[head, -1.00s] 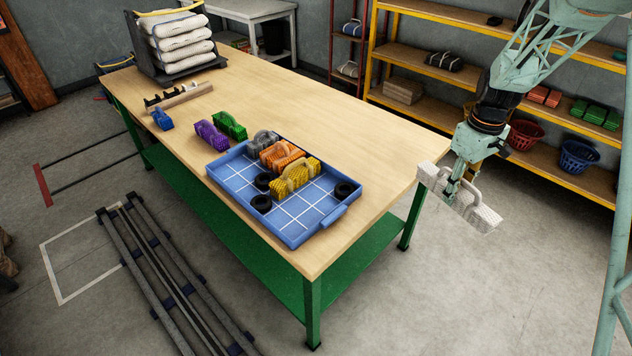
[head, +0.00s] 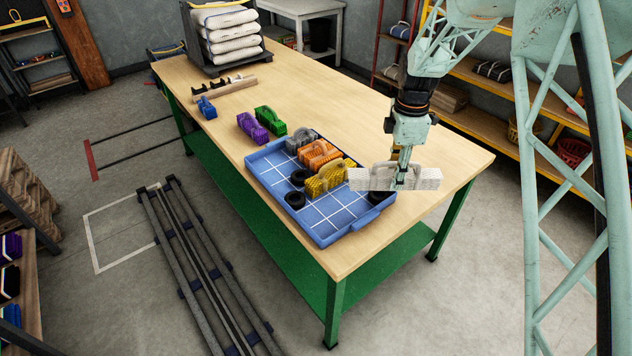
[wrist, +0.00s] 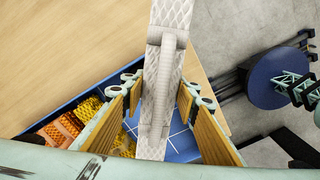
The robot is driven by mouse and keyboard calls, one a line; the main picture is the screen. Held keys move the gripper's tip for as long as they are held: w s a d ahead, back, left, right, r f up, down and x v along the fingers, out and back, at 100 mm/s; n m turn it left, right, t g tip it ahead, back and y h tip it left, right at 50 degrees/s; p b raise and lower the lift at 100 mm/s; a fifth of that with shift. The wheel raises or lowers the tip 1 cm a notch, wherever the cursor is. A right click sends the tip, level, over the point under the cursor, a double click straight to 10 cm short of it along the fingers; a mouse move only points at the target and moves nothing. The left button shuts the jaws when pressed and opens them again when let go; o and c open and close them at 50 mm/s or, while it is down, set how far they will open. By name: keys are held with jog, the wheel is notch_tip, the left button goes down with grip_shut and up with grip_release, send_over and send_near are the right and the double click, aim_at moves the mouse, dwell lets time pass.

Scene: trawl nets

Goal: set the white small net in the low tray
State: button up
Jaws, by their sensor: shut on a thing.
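The white small net (head: 362,180) is a long pale bundle with a raised handle loop. My gripper (head: 401,182) is shut on it near its middle and holds it roughly level in the air. It lies lengthwise between my fingers in the wrist view (wrist: 166,75). The low tray (head: 332,209) is blue with white grid lines and sits on the table. In the head view the net overlaps the tray's right edge. In the wrist view part of the tray (wrist: 180,140) shows below and behind the net. The tray's far right corner is hidden.
In the tray are a grey net (head: 300,140), an orange net (head: 318,154), a yellow net (head: 326,178) and black rings (head: 295,200). A green net (head: 270,120) and purple net (head: 252,128) lie beside it. The tray's front cells are clear.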

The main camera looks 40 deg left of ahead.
jog(key=s+a+n, duration=0.7)
jog(key=s+a, duration=0.2)
jog(key=a, duration=0.5)
jog(key=shift+s+a+r, duration=0.2)
jog(key=shift+s+a, duration=0.05)
jog(key=shift+s, duration=0.05)
jog(key=shift+f, duration=3.1)
jog(key=shift+f+b, duration=0.3)
jog(key=shift+f, duration=1.6)
jog(key=shift+f, duration=0.15)
jog(key=o, duration=0.7)
